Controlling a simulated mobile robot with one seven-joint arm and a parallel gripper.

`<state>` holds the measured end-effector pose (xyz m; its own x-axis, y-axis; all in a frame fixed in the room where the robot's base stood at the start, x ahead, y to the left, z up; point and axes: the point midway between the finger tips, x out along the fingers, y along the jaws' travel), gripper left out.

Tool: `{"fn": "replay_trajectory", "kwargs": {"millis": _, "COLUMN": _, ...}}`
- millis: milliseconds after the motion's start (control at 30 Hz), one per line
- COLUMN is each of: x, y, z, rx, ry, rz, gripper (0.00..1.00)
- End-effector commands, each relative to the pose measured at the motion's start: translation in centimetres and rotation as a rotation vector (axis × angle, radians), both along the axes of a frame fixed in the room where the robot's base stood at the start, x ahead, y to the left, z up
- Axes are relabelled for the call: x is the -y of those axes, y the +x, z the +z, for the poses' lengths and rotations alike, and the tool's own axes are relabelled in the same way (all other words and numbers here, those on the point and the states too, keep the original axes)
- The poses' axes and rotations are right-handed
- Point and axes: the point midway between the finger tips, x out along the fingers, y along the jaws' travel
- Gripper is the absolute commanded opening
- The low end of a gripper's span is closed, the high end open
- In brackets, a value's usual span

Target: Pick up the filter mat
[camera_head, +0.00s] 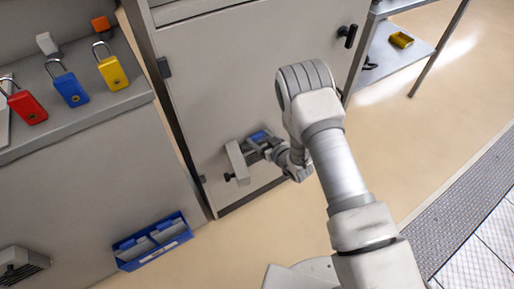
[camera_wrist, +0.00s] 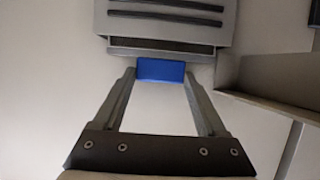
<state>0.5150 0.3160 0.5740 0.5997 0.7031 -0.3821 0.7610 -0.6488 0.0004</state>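A blue rectangular piece (camera_wrist: 160,70), which I take to be the edge or tab of the filter mat, shows below a dark slot in a grey louvred unit (camera_wrist: 165,20). In the head view, blue (camera_head: 259,136) shows beside the grey unit (camera_head: 238,162) on the cabinet door. My gripper (camera_wrist: 160,76) has its two fingers spread wide, with the tips at either side of the blue piece. I see no clear grip, and whether the tips touch it is hard to tell. The rest of the mat is hidden.
A blue bin (camera_head: 152,243) with grey flat pieces is at the lower left. Red (camera_head: 27,106), blue (camera_head: 70,89) and yellow (camera_head: 112,73) padlocks are on the left bench. The cabinet door handle (camera_head: 347,36) sticks out above. A shelf (camera_head: 395,52) stands right; the floor there is clear.

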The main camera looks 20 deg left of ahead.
Motion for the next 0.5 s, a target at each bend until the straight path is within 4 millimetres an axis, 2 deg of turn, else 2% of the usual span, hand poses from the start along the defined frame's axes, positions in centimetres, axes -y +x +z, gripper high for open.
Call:
{"fn": "replay_trajectory", "kwargs": {"millis": 33, "x": 0.0, "y": 0.0, "z": 0.01, "rx": 0.0, "ry": 0.0, "rz": 0.0, "gripper": 0.5}}
{"fn": "replay_trajectory", "kwargs": {"millis": 300, "x": -0.01, "y": -0.01, "z": 0.02, "rx": 0.0, "ry": 0.0, "rz": 0.0, "gripper": 0.01}}
{"fn": "replay_trajectory", "kwargs": {"millis": 500, "x": -0.01, "y": 0.01, "z": 0.05, "rx": 0.001, "ry": 0.001, "rz": 0.0, "gripper": 0.0}}
